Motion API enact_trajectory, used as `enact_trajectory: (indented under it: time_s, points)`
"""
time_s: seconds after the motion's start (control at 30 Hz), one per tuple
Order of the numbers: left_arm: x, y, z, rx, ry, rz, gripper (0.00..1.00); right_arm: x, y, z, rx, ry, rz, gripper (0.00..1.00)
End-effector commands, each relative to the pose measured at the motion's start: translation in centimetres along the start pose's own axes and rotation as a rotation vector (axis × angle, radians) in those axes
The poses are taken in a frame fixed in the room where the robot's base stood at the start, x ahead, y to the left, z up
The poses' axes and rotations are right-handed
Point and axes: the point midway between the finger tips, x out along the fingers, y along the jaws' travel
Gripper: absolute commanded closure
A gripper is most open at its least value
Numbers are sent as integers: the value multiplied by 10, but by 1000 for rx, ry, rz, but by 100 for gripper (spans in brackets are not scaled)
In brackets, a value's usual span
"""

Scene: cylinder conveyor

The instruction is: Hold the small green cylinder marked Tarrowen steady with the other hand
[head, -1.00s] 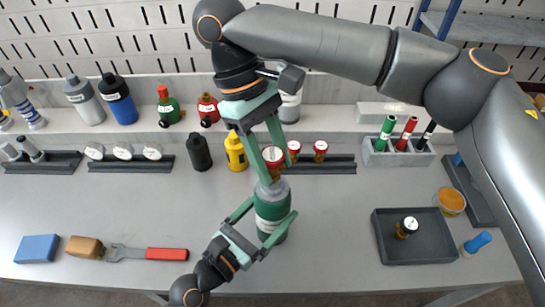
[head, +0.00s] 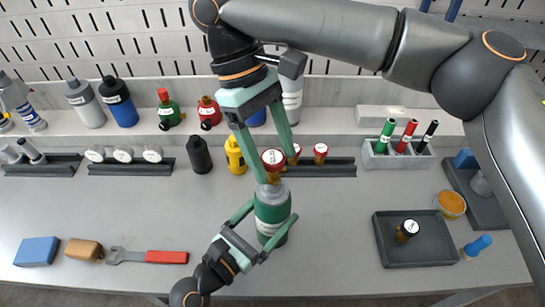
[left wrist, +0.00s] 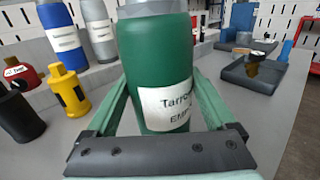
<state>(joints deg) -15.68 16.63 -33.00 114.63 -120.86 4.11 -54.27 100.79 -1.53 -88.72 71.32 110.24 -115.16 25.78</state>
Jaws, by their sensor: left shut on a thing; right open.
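The small green cylinder (head: 272,214) stands upright on the bench; its grey shoulder is at the top. In the left wrist view the cylinder (left wrist: 158,70) fills the middle, with a white label reading "Tarrow..." and "EMP...", partly cut off. My left gripper (head: 272,212) is shut on its body, one finger on each side. A red-topped brass valve (head: 273,158) sits at the cylinder's top; I cannot tell how firmly it is seated. My right gripper (head: 279,168) is open from above, its fingers spread on either side of the valve.
Behind stand a rack (head: 335,169) with more red-topped valves, a yellow cylinder (head: 235,157) and a black one (head: 199,155). A dark tray (head: 415,252) with a black-topped valve (head: 407,230) lies right. A red-handled wrench (head: 165,256) lies left. The bench's left middle is clear.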

Motion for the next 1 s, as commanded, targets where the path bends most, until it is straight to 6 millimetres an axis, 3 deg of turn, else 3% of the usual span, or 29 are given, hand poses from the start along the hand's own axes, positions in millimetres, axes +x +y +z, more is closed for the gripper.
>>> enact_trajectory:
  time_s: [0.13,0.4,0.83,1.0]
  points:
    - [0,0,0,0,-1,0,78,-1,0,0,-85,-2,39,29]
    - [0,0,0,0,-1,0,78,0,0,0,-428,-5,183,29]
    - [0,0,0,0,-1,0,78,0,0,0,-505,-6,214,29]
    - [0,0,0,-1,-1,0,78,0,-1,1,-719,-8,306,29]
